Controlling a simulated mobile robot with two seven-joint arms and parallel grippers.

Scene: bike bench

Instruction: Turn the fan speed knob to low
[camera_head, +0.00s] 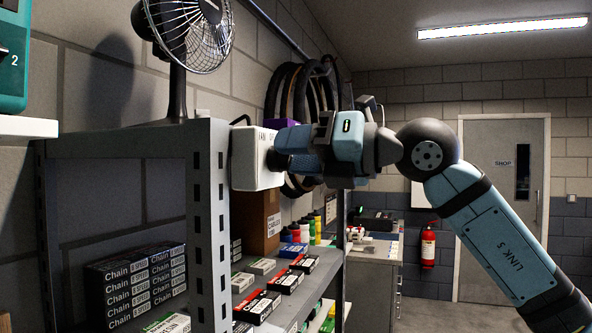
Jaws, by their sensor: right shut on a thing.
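The fan (190,35) stands on the top of the grey shelf unit at the upper left. A white control box (247,160) with partly covered dark lettering is at the right side of the shelf's upright. My right gripper (277,153) comes in from the right and is shut at the box's right face. The fan speed knob is hidden behind the gripper, so its setting cannot be read. My left gripper is not in view.
The shelf upright (208,230) stands just left of the box. Chain boxes (135,285), small cartons and bottles fill the shelves below. Bike tyres (290,95) hang on the wall behind my wrist. A fire extinguisher (428,246) and door are at the back right.

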